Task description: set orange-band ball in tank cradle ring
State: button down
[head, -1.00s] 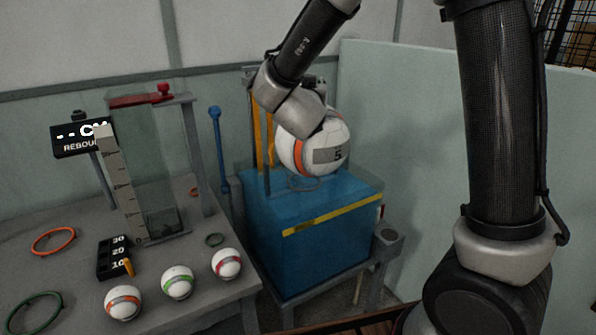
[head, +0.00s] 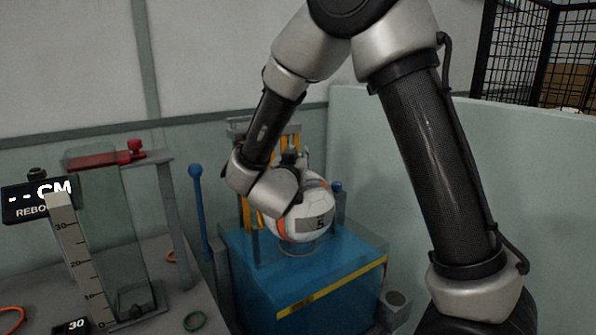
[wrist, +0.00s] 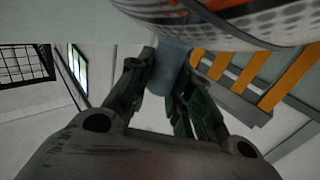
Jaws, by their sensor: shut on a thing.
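The large white orange-band ball (head: 303,223), with a grey "5" patch, is above the blue tank (head: 290,290) in the head view. Its underside is at or just above the thin cradle ring (head: 313,253); I cannot tell whether they touch. My gripper (head: 290,160) is behind and above the ball, mostly hidden by my wrist and the ball. In the wrist view, the ball (wrist: 240,25) fills the top edge. There my gripper (wrist: 168,90) is shut on a grey-blue stem (wrist: 168,68) just under the ball, which appears to belong to it.
Yellow uprights (head: 294,143) stand behind the tank. A blue post (head: 199,220) stands left of it. A bench (head: 180,318) at left holds a clear column (head: 107,235) and a scale (head: 77,262). A pale green panel (head: 450,170) closes the right side.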

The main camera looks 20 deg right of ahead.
jog(key=shift+f, duration=1.3)
jog(key=shift+f, duration=0.55)
jog(key=c, duration=1.3)
grip_release()
